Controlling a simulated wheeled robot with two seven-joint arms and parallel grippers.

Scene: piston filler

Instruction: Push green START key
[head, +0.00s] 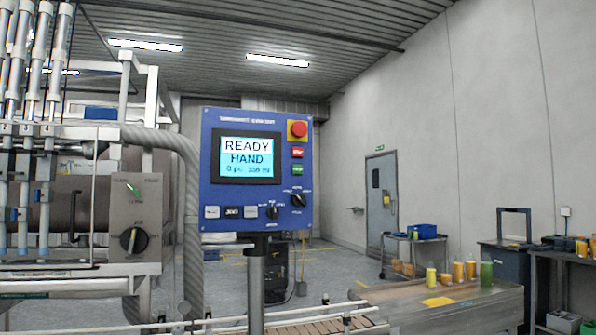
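The green START key (297,169) sits on the right side of the blue control panel (221,196), below a red key (297,152) and a red mushroom button on a yellow base (297,129). Its lettering is too small to read surely. The panel's screen (247,158) reads READY, HAND and a line with 0 pc and what looks like 350 ml. Neither of my grippers shows in the head view. Nothing covers the green key.
Black rotary knobs (298,199) and small keys (232,212) are lower on the panel. The filler with its cylinders (30,100) and a grey knob box (135,217) stands left. A conveyor (320,326) and a table with orange and green containers (400,305) lie below right.

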